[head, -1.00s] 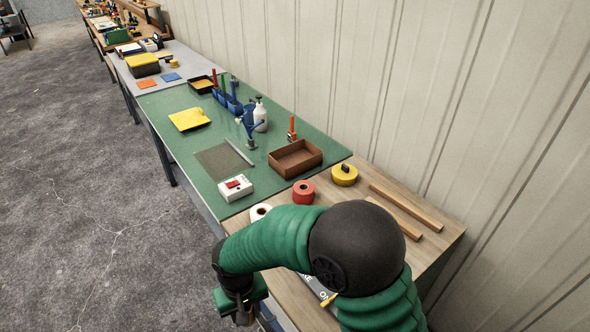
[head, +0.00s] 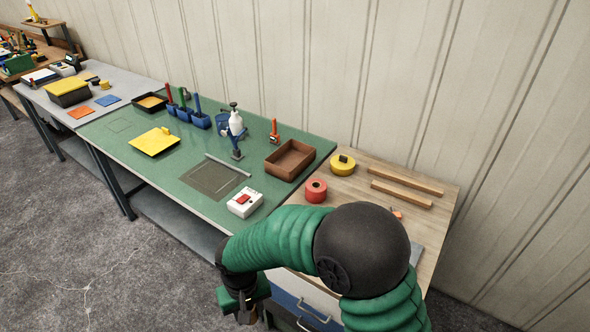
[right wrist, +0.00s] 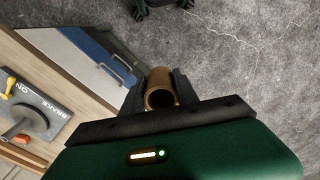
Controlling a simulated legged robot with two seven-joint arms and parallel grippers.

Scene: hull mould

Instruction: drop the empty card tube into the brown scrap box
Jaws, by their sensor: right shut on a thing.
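The card tube (right wrist: 160,92), brown and hollow with its open end toward the camera, is between the dark fingers of my right gripper (right wrist: 159,82) in the right wrist view. My right gripper is shut on it. In the head view my right gripper (head: 243,306) hangs low at the front edge of the benches, and the tube cannot be made out there. The brown scrap box (head: 272,168) stands on the green bench top near its right end, open at the top, and looks empty. The gripper is in front of the box and apart from it. My left gripper is not in view.
A red tape roll (head: 316,190), a yellow roll (head: 342,165) and two wooden strips (head: 405,187) lie on the wooden bench. A white box with a red switch (head: 244,203) sits before the scrap box; an orange-handled tool (head: 274,130) stands behind. Blue drawers (head: 305,308) are below.

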